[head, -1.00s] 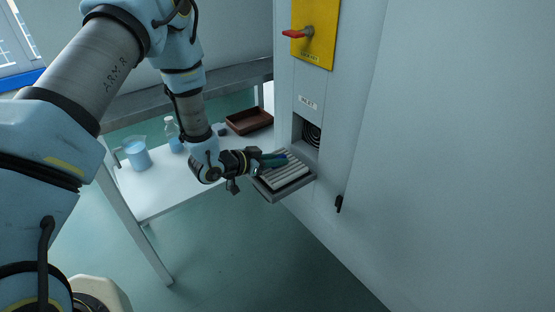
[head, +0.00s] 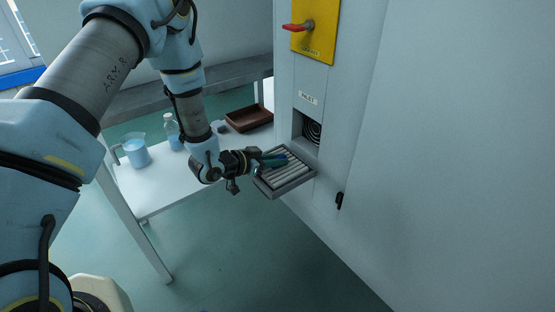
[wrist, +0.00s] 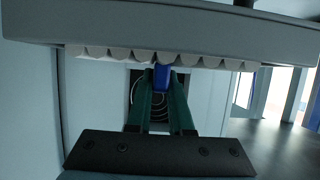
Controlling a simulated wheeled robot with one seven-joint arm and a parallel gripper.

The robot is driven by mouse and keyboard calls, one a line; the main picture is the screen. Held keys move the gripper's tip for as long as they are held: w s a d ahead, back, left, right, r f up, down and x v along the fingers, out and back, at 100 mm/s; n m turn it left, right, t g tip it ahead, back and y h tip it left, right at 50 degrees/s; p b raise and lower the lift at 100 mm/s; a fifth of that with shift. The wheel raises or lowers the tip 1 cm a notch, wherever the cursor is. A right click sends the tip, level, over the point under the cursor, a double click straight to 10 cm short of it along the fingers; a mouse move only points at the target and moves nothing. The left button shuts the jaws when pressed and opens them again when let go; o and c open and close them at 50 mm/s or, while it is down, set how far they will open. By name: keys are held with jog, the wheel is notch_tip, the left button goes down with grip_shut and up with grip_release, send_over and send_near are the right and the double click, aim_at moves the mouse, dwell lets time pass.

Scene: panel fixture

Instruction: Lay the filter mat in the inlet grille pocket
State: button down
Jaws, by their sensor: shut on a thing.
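The white pleated filter mat (head: 290,172) lies within the grey rim of the inlet grille pocket (head: 279,191), which juts out from the cabinet below the inlet opening (head: 311,130). In the wrist view the mat's wavy edge (wrist: 110,53) shows against the grey frame (wrist: 200,32). My gripper (head: 276,160) is at the mat's left end, its green fingers (wrist: 161,105) shut on a blue tab (wrist: 162,77) that meets the mat's edge. Whether the mat sits fully flat on the pocket's floor cannot be told.
The cabinet carries a yellow plate with a red handle (head: 298,27) above and a dark latch (head: 340,201) at lower right. A white table (head: 160,188) behind my arm holds a blue-filled jug (head: 137,153), a bottle (head: 172,132) and a brown tray (head: 250,119).

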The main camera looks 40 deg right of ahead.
jog(key=shift+f, duration=0.3)
jog(key=c, duration=0.7)
grip_release()
jog(key=shift+c, duration=0.2)
